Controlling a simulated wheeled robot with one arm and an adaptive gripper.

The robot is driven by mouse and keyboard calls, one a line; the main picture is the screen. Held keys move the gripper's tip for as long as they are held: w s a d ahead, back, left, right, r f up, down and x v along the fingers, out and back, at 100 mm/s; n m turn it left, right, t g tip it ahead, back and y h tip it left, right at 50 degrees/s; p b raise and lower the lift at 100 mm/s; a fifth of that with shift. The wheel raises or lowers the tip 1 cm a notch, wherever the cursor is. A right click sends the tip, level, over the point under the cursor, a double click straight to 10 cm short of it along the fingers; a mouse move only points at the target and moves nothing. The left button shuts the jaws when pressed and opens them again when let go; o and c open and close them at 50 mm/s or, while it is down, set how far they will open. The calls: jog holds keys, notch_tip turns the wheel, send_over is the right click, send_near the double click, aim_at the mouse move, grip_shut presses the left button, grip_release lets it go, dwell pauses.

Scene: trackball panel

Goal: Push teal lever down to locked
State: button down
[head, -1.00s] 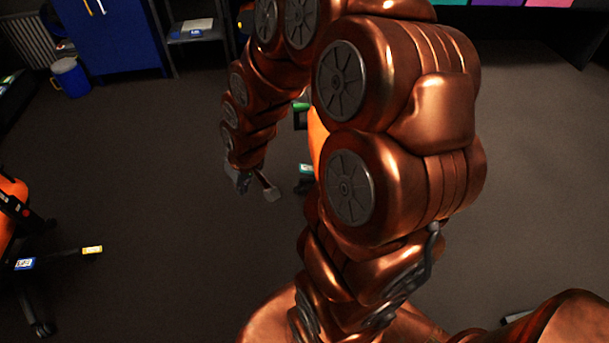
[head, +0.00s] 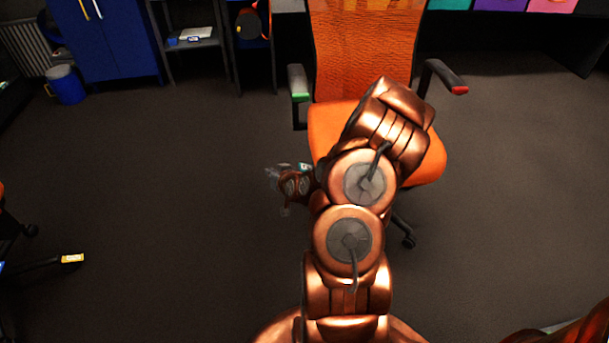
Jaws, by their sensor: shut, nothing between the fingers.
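The orange chair (head: 345,60) has a green-tipped armrest (head: 298,85) and a red-tipped armrest (head: 445,77). A blue cabinet (head: 120,45), a blue bin (head: 66,84) and a shelf (head: 190,38) stand behind. Open floor lies left and right.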

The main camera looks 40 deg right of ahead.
aim_at(305, 167)
jog(key=s+d+f+m+h+b, duration=0.4)
jog(key=d+f, duration=0.4)
jog(key=d, duration=0.3)
jog(key=shift+s+d+m+t+h, duration=0.25)
jog(key=shift+s+m+h, duration=0.25)
jog(key=shift+s+h, duration=0.65)
jog(key=b+x, duration=0.4)
jog(key=b, duration=0.7)
jog(key=shift+w+d+f, duration=0.1)
jog(key=shift+w+f, duration=0.15)
jog(key=shift+w+b, duration=0.15)
jog(key=shift+b, duration=0.9)
jog(key=shift+b+x, duration=0.7)
jog(key=shift+x, duration=1.8)
